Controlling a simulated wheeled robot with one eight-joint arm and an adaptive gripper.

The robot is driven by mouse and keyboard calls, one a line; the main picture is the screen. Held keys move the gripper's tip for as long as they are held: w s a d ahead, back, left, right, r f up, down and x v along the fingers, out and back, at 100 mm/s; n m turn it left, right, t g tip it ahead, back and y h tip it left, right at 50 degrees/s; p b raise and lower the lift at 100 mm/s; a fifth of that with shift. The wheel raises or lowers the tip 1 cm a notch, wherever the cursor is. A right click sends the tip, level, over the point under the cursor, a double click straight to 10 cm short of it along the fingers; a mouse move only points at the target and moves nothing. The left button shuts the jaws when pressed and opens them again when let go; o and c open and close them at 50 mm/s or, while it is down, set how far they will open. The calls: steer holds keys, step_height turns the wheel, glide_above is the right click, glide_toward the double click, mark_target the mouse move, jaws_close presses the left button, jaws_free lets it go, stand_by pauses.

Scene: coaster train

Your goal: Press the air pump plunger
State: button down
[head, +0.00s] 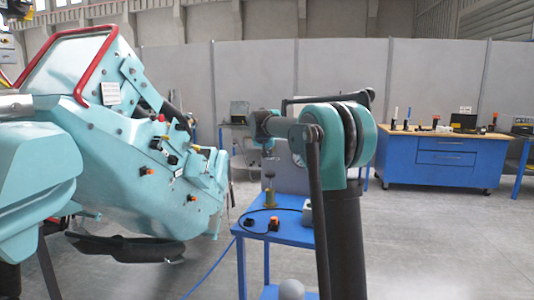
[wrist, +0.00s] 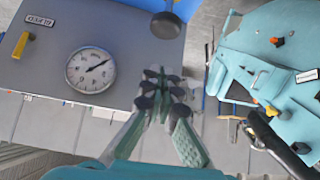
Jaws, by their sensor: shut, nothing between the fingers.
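A small olive-yellow pump (head: 270,199) with a narrow upright stem stands on a blue table (head: 295,232). My gripper (head: 268,148) hangs at the end of my arm, above the pump and apart from it. In the wrist view my gripper (wrist: 162,82) is shut, with its fingertips together and nothing between them. A round dark-grey knob (wrist: 166,25) shows beyond the fingertips, over a blue surface. It looks like the plunger top, but I cannot tell for certain. The fingertips do not visibly touch it.
A grey panel (wrist: 60,45) carries a round gauge (wrist: 91,70) and a yellow lever (wrist: 22,44). The turquoise coaster car (head: 110,150) stands close on the left. A black-and-orange item (head: 274,224) and a cable lie on the table. A blue workbench (head: 445,162) stands at the back right.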

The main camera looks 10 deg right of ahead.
mark_target(269, 174)
steer(key=x, duration=0.3)
steer(key=shift+w+d+f, duration=0.1)
steer(key=shift+w+f, duration=0.15)
step_height(269, 174, down, 3)
steer(key=shift+w+f, duration=0.15)
steer(key=shift+w, duration=0.05)
steer(key=shift+f, duration=0.6)
steer(key=shift+s+f, duration=0.1)
steer(key=shift+f, duration=2.7)
